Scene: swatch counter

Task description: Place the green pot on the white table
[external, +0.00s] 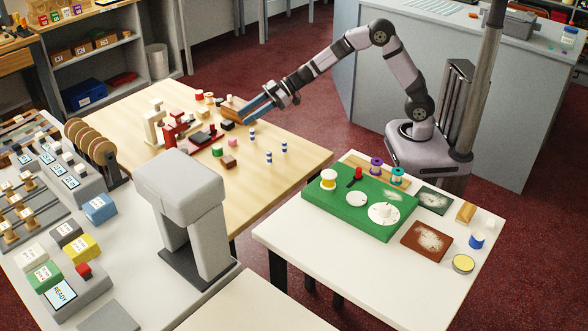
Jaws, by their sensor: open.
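The green pot (217,150) is a small green cylinder with a pale top, upright on the wooden table among other small items. The white table (365,284) stands to the right, apart from the wooden table; a green board covers much of its top. My gripper (247,109) has blue fingers and hangs over the far part of the wooden table, up and to the right of the green pot. It is open, with nothing clearly held between the fingers. The fingers lie beside a brown block (232,104) in the picture; I cannot tell whether they touch it.
A red stand (175,130) and a brown block (228,161) are close to the pot. Several blue-and-white pegs (268,157) stand to its right. The green board (335,208) carries spools and white discs. The white table's front left corner is bare. A grey machine (183,190) rises at the front.

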